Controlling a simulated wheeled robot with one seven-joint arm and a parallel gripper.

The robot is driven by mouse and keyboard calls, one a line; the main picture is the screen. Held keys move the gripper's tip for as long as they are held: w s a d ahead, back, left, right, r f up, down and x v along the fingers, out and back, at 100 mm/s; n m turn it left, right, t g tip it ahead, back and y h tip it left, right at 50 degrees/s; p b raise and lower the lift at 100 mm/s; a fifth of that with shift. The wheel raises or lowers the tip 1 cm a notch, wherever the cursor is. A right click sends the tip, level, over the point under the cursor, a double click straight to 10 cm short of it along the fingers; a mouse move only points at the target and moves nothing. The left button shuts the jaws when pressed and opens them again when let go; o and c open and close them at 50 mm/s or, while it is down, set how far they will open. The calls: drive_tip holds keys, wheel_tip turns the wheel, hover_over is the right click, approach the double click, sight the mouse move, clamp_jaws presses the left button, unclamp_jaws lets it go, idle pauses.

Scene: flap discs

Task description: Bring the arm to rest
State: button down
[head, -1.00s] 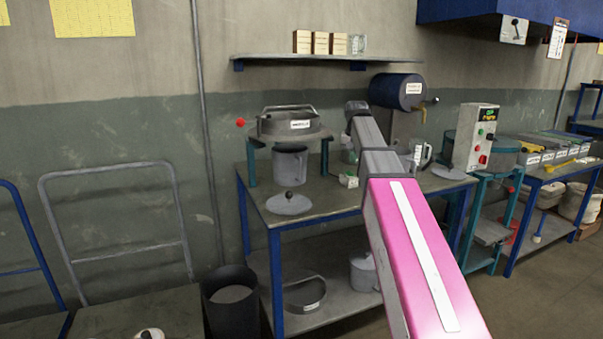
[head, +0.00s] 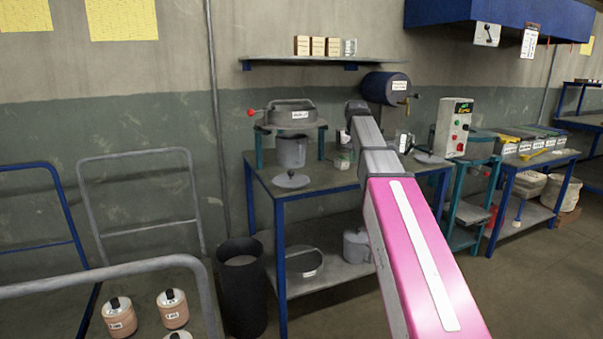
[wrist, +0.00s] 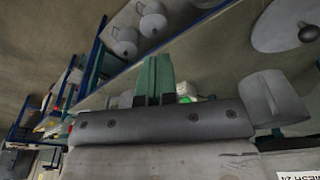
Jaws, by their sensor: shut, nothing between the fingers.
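My arm (head: 410,250), with a pink and white link, reaches forward over the blue-framed workbench (head: 235,172) in the head view. My gripper is hidden behind the arm's own links there. In the wrist view my gripper (wrist: 154,62) shows as two green fingers pressed together, shut and empty. Bench items lie beyond it in that view: a round lid (wrist: 288,24) at upper right and a grey pot (wrist: 272,98) at the right. I cannot tell the exact gap between the fingers and the bench.
The bench holds a sieve drum (head: 290,114) on a stand, a pot (head: 291,151) below it and a lid (head: 291,180). A dark bin (head: 240,295) stands beside it. A railed cart with jars (head: 120,317) is at lower left. A control box (head: 453,128) stands right. Floor shows at lower right.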

drive_tip(key=s+f+g, duration=0.1)
drive_tip(key=s+f, duration=0.4)
drive_tip(key=f, duration=0.7)
drive_tip(key=s+f, duration=0.5)
drive_tip(key=f, duration=0.8)
drive_tip(key=s+f+n, duration=0.1)
drive_tip(key=s+f, duration=1.5)
drive_tip(key=shift+f+n+g, duration=0.25)
drive_tip(key=shift+n+g, duration=0.05)
drive_tip(key=shift+g, duration=0.1)
